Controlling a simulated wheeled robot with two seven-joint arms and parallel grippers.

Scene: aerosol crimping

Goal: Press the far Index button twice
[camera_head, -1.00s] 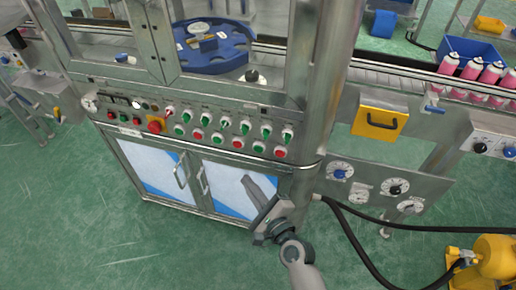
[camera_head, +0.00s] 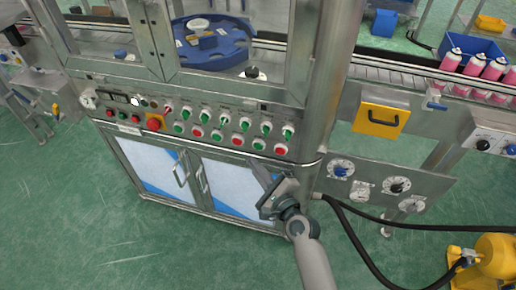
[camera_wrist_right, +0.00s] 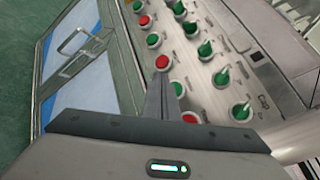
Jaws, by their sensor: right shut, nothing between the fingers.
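The control panel (camera_head: 190,122) on the machine front carries green and red push buttons with green selector switches above them. Their labels are too small to read, so I cannot tell which button is Index. My right gripper (camera_head: 259,166) is shut and empty, near the lower edge of the panel's right end. In the right wrist view the shut fingers (camera_wrist_right: 158,82) point along the panel at the button row. A red button (camera_wrist_right: 162,62) shows just beyond the tips; a green button (camera_wrist_right: 177,88) and another red button (camera_wrist_right: 190,117) show beside them. Contact cannot be told.
Cabinet doors (camera_head: 233,188) with handles lie below the panel. A metal post (camera_head: 325,90) rises at its right end. A dial plate (camera_head: 390,185), a yellow box (camera_head: 380,118), black hoses (camera_head: 350,240) and a yellow pump (camera_head: 495,258) are to the right. Green floor is open in front.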

